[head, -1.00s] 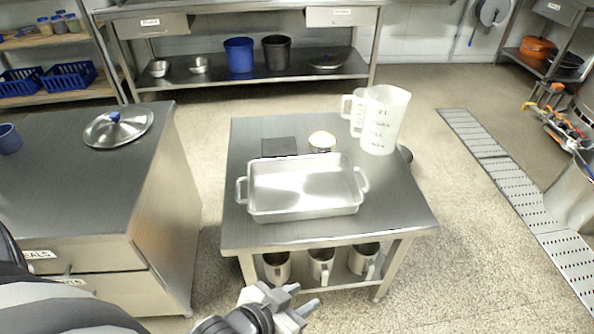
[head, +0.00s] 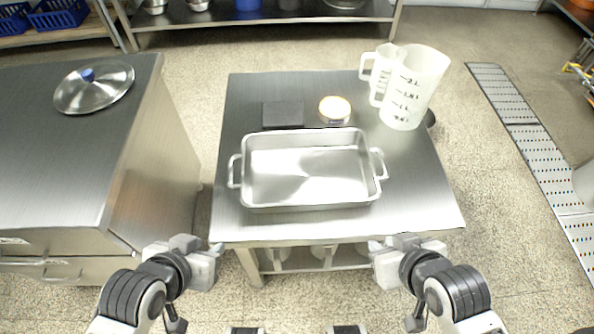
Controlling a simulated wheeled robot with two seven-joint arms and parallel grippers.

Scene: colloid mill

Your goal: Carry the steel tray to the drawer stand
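The steel tray (head: 305,205) is rectangular and empty, with a handle at its left end and one at its right end. It lies flat on a steel table (head: 235,222). My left gripper (head: 215,250) is in front of the table's left front corner, short of the tray. My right gripper (head: 376,247) is at the table's front edge, below the tray's right handle. Neither gripper touches the tray. Both seem to have their fingers apart with nothing between them. A steel drawer cabinet (head: 60,170), likely the drawer stand, is at the left.
Behind the tray are a black square (head: 283,114), a small round tub (head: 334,109) and measuring jugs (head: 414,88). A lid with a blue knob (head: 95,86) lies on the cabinet, whose front top is clear. A floor gap separates cabinet and table.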

